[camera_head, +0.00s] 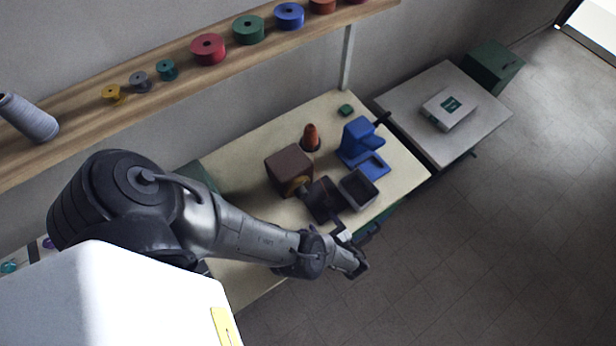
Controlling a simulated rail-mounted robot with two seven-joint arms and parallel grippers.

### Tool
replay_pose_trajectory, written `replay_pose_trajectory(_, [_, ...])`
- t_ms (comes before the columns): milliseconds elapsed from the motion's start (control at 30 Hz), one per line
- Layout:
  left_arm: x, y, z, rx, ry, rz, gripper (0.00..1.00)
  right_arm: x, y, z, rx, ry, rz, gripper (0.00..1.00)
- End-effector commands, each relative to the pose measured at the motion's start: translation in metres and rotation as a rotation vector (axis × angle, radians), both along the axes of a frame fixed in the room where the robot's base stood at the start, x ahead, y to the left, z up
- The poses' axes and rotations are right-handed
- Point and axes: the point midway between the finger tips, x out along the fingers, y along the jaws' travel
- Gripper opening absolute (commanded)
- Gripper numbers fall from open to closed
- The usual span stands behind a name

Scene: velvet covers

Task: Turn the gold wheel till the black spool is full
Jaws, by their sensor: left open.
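A brown box (287,168) stands on the cream workbench (246,158), with a gold round part (295,186) on its front face. This may be the gold wheel; it is small and partly covered. A dark block (322,199) sits just right of it. I cannot make out a black spool for certain. My left arm reaches in from the left. My left gripper (347,240) is open at the bench's front edge, near the dark block and apart from the gold part. I cannot see anything between its fingers. My right gripper is not in view.
Coloured spools (208,48) line the wooden shelf (180,75) above. A grey side table (411,98) stands at right. The floor in front is clear.

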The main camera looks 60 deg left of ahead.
Motion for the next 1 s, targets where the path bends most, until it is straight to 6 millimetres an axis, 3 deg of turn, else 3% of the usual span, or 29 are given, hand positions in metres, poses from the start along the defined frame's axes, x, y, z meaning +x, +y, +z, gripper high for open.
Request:
replay_pose_trajectory(300, [-0.008,0.061,0.003,0.003,-0.002,0.000,0.72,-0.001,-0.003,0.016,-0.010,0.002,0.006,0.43])
replay_pose_trajectory(500, [-0.012,0.090,0.002,0.001,-0.003,0.000,0.72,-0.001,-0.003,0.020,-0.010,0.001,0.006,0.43])
replay_pose_trajectory(733, [-0.015,0.108,0.000,0.000,-0.002,0.000,0.72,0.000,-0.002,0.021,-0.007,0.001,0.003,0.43])
replay_pose_trajectory(1000, [-0.016,0.113,0.000,-0.002,-0.002,0.000,0.72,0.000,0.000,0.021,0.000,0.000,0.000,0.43])
